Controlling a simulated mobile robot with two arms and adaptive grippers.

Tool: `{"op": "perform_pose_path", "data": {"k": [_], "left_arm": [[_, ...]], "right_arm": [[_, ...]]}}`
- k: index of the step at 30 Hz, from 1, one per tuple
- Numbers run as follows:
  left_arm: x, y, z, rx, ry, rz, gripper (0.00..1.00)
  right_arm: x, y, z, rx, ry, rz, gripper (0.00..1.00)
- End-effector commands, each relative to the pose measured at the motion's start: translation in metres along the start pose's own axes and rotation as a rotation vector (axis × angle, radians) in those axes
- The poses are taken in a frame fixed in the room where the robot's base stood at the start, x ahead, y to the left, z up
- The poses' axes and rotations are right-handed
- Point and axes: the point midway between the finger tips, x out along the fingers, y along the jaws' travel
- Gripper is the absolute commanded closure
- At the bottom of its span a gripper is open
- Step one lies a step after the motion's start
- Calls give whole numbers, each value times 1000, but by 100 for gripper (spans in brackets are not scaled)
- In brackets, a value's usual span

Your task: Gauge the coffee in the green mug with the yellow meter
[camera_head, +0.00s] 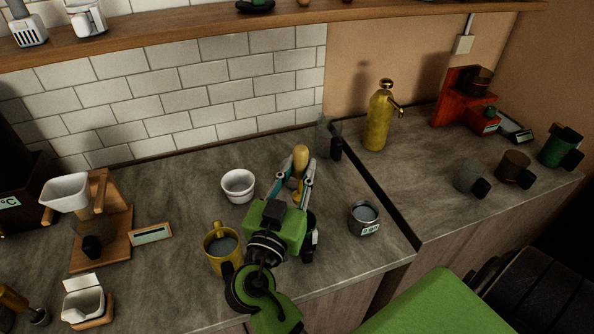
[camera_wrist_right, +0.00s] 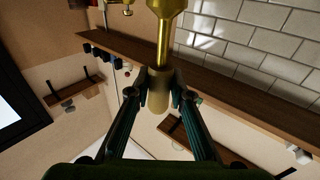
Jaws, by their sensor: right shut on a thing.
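My right gripper (camera_head: 298,180) is shut on a yellow, gold-coloured tool with a rounded handle (camera_head: 300,158), which I take to be the yellow meter. It is held above the middle counter. A dark green mug (camera_head: 556,147) stands on the right counter at the far right, well away from the gripper. Its contents cannot be made out. My left gripper is not in view.
Near my right arm stand a yellow mug (camera_head: 222,249) with grey liquid, a white bowl (camera_head: 238,187) and a grey cup with a display (camera_head: 364,220). A yellow bottle (camera_head: 378,122), brown mug (camera_head: 514,168) and grey mug (camera_head: 469,177) stand on the right counter.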

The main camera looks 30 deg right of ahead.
Motion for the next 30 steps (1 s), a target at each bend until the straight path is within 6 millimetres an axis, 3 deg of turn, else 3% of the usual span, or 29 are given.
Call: {"op": "perform_pose_path", "data": {"k": [17, 30], "left_arm": [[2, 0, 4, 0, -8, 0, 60], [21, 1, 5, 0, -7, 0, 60]], "right_arm": [[-2, -1, 5, 2, -7, 0, 100], [-4, 0, 42, -1, -5, 0, 100]]}}
